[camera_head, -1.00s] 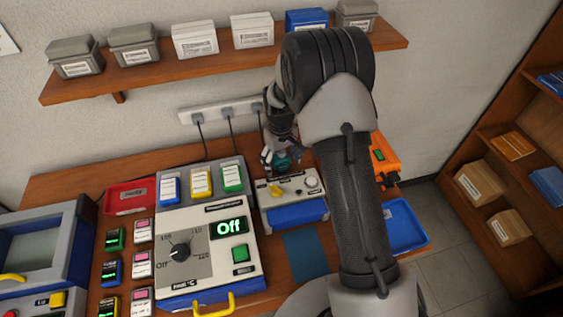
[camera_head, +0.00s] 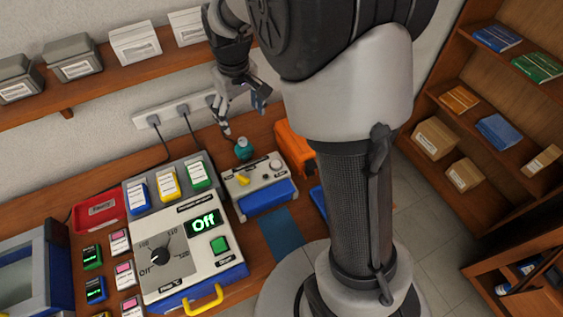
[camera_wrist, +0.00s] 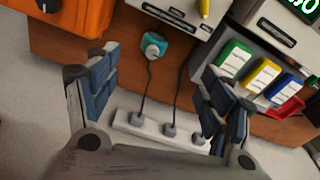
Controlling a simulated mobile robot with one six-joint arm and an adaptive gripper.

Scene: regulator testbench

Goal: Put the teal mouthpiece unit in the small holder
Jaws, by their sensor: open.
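The teal mouthpiece unit (camera_head: 243,149) stands at the back of the bench, close behind the small white-and-blue box. It also shows in the wrist view (camera_wrist: 153,44), against the wooden bench edge, with a dark cord seeming to run from it to the power strip. My gripper (camera_head: 246,101) is open and empty, above and apart from the unit. In the wrist view its spread fingers (camera_wrist: 160,84) have the unit beyond the gap between them. I cannot make out a separate small holder, nor whether the unit sits in one.
The white-and-blue box (camera_head: 261,185) has a yellow knob on top. An orange case (camera_head: 295,150) is close to its right. The large heater panel (camera_head: 190,250) reads Off. The power strip (camera_head: 172,116) and shelf (camera_head: 100,85) are on the wall behind.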

